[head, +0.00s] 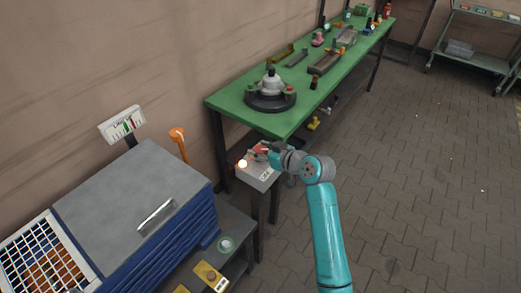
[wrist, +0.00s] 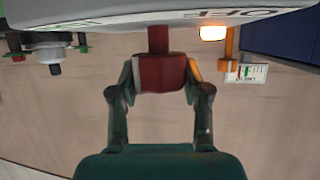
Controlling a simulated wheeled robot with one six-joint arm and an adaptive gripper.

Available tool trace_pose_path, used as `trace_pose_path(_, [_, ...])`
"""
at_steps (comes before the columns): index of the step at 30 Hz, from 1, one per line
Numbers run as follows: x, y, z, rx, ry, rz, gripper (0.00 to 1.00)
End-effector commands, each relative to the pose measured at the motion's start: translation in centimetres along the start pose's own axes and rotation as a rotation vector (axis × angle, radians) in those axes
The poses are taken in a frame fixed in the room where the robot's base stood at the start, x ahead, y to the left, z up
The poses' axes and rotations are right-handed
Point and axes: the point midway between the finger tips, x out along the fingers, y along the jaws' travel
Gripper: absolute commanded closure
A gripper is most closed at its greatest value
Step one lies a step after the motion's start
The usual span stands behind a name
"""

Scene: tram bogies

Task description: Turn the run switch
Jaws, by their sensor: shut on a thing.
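The run switch is a red knob (wrist: 160,74) on a grey switch box (head: 256,175), which stands on a dark post beside the green bench. The box also shows along the top of the wrist view (wrist: 120,25), with upside-down lettering on its edge that seems to read OFF. My gripper (head: 263,152) is at the top of the box. In the wrist view its two fingers (wrist: 161,80) are shut on the red knob from both sides. A lamp (head: 242,163) on the box glows; it looks orange-white in the wrist view (wrist: 213,33). The knob's pointing direction is unclear.
A green bench (head: 225,103) with a round dark fixture (head: 270,100) and several parts runs behind the box. A blue cabinet with a grey lid (head: 130,190), an orange lever (head: 179,143) and a gauge sign (head: 122,124) stand left. Paved floor at right is mostly clear.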

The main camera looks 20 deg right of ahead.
Motion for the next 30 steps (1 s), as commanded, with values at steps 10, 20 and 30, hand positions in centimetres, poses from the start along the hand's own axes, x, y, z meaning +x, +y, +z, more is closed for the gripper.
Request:
trace_pose_path(10, [0.03,0.06,0.08,-0.036,-0.002,-0.088,0.88])
trace_pose_path(20, [0.05,0.03,0.15,-0.039,-0.004,-0.096,0.88])
trace_pose_path(30, [0.04,0.01,0.11,-0.039,-0.003,-0.096,0.27])
